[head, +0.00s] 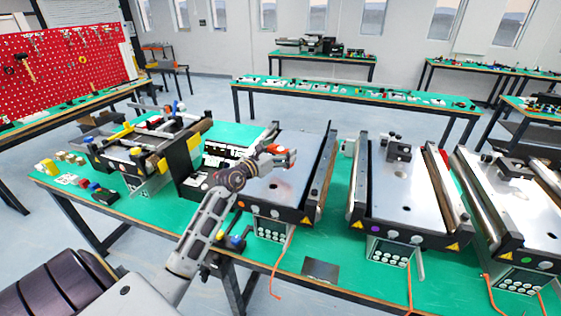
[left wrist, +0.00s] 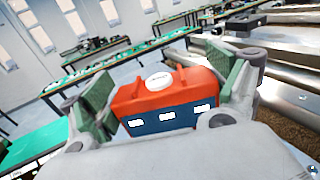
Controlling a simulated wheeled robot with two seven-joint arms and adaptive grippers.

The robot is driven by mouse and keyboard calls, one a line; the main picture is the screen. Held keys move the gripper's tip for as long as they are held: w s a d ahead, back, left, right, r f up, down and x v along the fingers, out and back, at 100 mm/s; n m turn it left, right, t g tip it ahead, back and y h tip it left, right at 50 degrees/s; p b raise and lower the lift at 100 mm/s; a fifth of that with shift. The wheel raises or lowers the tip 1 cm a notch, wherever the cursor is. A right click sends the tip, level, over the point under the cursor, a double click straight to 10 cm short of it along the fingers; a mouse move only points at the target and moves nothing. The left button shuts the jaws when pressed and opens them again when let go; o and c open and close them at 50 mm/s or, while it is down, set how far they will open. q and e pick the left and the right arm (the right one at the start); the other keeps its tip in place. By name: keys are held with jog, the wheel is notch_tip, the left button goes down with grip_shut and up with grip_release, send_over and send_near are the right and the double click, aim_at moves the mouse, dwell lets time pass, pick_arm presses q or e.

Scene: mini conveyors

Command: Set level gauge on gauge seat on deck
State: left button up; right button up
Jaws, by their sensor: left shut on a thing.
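My left gripper (head: 284,158) is over the deck (head: 312,152) of the leftmost flat conveyor. In the left wrist view, its green-padded fingers (left wrist: 165,100) are shut on a red and blue block with a round white top, which I take to be the level gauge (left wrist: 185,82). In the head view only a small orange-red part of it (head: 290,151) shows past the fingers. A small dark spot (head: 273,184) lies on the deck below the gripper. I cannot tell which mark or part is the gauge seat. My right gripper is not in view.
Two more conveyors (head: 402,195) (head: 525,205) stand to the right, each with a black device (head: 398,151) (head: 516,166) on top. A frame with yellow parts (head: 127,134) stands at left. Green table (head: 150,208) is partly clear at its front left.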

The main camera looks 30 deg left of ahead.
pick_arm(q)
jog(key=shift+f+b, duration=0.3)
jog(key=shift+f, duration=1.95)
jog(key=shift+f, duration=0.15)
jog(key=o, duration=1.1)
jog(key=shift+s+a+b, duration=0.25)
jog(key=shift+s+b, duration=0.1)
jog(key=shift+s, duration=1.2)
jog(key=shift+s+a+b, duration=0.25)
jog(key=shift+s+b, duration=0.1)
jog(key=shift+s, duration=1.25)
jog(key=shift+s+a+b, duration=0.25)
jog(key=shift+s+b, duration=0.1)
jog(key=shift+s, duration=1.2)
jog(key=shift+s+a+b, duration=0.2)
jog(key=shift+s+b, duration=0.1)
jog(key=shift+s, duration=0.9)
